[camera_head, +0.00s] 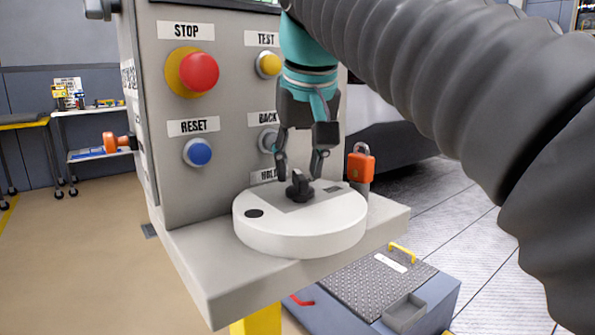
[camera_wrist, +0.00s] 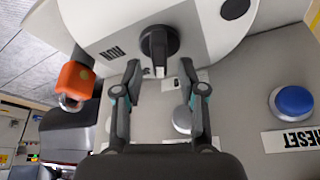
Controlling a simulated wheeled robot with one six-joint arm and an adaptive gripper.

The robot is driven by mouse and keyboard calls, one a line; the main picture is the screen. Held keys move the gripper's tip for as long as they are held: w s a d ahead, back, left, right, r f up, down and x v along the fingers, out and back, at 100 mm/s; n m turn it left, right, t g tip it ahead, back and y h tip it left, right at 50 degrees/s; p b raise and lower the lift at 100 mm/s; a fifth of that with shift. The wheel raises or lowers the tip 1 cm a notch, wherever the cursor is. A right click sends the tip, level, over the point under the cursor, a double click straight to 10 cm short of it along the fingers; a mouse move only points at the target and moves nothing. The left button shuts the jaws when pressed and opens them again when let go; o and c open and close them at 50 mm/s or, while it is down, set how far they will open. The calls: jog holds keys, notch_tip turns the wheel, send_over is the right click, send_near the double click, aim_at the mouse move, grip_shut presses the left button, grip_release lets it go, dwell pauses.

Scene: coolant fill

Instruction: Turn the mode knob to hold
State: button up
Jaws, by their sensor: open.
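The black mode knob (camera_head: 299,187) stands on a white round housing (camera_head: 285,236) on the panel's ledge. In the wrist view the knob (camera_wrist: 158,44) has a raised grip bar running roughly up and down the picture. A RUN label (camera_wrist: 113,52) lies left of it; a label at the knob's lower end is partly hidden and unreadable. My gripper (camera_head: 300,170) points down just above the knob. In the wrist view its open fingers (camera_wrist: 160,68) are spread either side of the knob's lower end, apart from it. A HOLD label (camera_head: 264,176) on the panel is partly covered by my gripper.
The upright panel behind carries a red STOP button (camera_head: 198,73), a blue RESET button (camera_head: 198,152), a yellow TEST button (camera_head: 269,65) and a BACK button (camera_head: 268,140). An orange padlock (camera_head: 361,166) stands right of the housing. A black dot (camera_head: 254,213) marks the housing's left.

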jog(key=shift+w+f, duration=0.15)
jog(key=shift+f, duration=0.3)
grip_shut()
